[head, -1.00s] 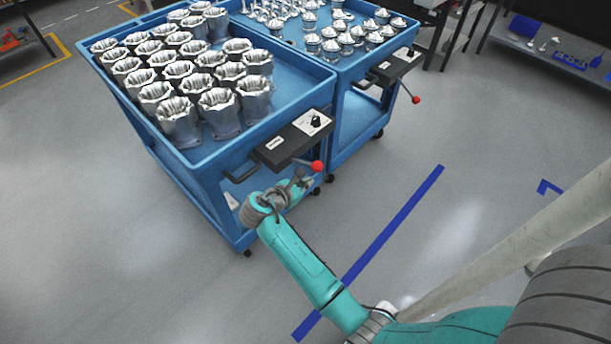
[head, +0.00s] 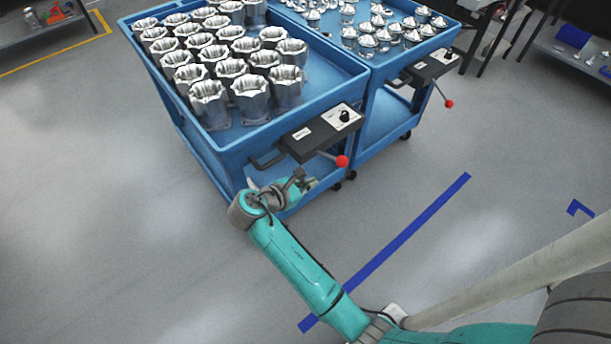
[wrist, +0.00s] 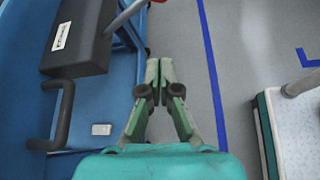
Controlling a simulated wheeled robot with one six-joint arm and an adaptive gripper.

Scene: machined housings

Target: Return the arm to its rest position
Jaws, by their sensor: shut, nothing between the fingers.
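My gripper (wrist: 158,66) points away from the wrist camera, and its two fingers meet at the tips with nothing between them. In the head view my gripper (head: 300,182) is small and partly blurred, close in front of the near blue cart (head: 225,165), below its black handle box. My teal arm reaches from the lower right toward the cart. In the wrist view the black handle box (wrist: 80,38) and its grip lie to the left of the fingers, apart from them. The floor shows beyond the fingertips.
The near cart holds several silver machined housings (head: 250,97). A second blue cart (head: 385,75) behind it carries smaller metal parts. A red-knobbed lever (head: 342,161) sticks out near my gripper. Open grey floor with a blue line (head: 410,230) lies to the right.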

